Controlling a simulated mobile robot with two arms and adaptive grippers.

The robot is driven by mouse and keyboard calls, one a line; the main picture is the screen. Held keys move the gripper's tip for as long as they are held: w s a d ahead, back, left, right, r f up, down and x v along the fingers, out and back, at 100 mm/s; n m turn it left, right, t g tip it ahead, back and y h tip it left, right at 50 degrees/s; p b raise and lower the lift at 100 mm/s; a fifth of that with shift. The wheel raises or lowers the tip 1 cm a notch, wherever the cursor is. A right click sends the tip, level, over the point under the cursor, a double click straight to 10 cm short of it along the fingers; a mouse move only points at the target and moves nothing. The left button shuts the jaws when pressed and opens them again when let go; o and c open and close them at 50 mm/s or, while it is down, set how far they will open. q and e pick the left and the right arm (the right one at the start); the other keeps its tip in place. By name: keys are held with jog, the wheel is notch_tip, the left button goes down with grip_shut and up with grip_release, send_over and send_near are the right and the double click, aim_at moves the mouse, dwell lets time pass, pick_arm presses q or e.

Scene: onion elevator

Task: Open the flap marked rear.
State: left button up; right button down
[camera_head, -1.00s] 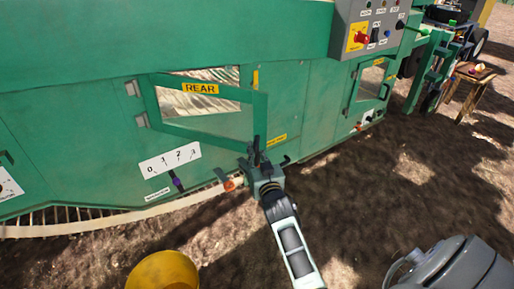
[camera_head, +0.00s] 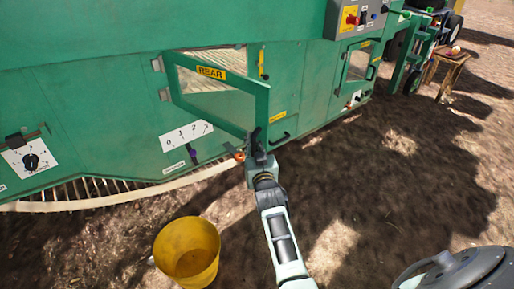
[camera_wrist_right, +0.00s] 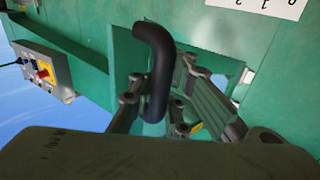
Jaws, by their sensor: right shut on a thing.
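The flap marked rear (camera_head: 262,100) is a green frame with a clear pane and a yellow REAR label (camera_head: 211,72). Its hinges are at its left side, and it stands swung outward from the green machine, with the opening partly showing behind it. My right gripper (camera_head: 257,147) is at the flap's lower right corner, shut on its black handle. In the right wrist view the curved black handle (camera_wrist_right: 156,55) runs down between the fingers of the gripper (camera_wrist_right: 155,100). My left gripper is not in view.
A yellow bucket (camera_head: 187,250) stands on the ground in front of the machine. A scale marked with numbers (camera_head: 187,136) and a purple-knobbed lever (camera_head: 193,155) sit below the flap. A control box (camera_head: 357,18) is at upper right. The ground at right is open.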

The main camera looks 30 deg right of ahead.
jog(key=shift+s+d, duration=0.2)
jog(key=shift+d, duration=0.25)
jog(key=c, duration=2.2)
grip_release()
jog(key=shift+r, duration=0.1)
jog(key=o, duration=0.5)
jog(key=shift+s+d+r, duration=0.1)
jog(key=shift+s+d, duration=0.05)
jog(key=shift+s, duration=0.1)
jog(key=shift+w, duration=0.1)
jog(key=shift+a, duration=0.2)
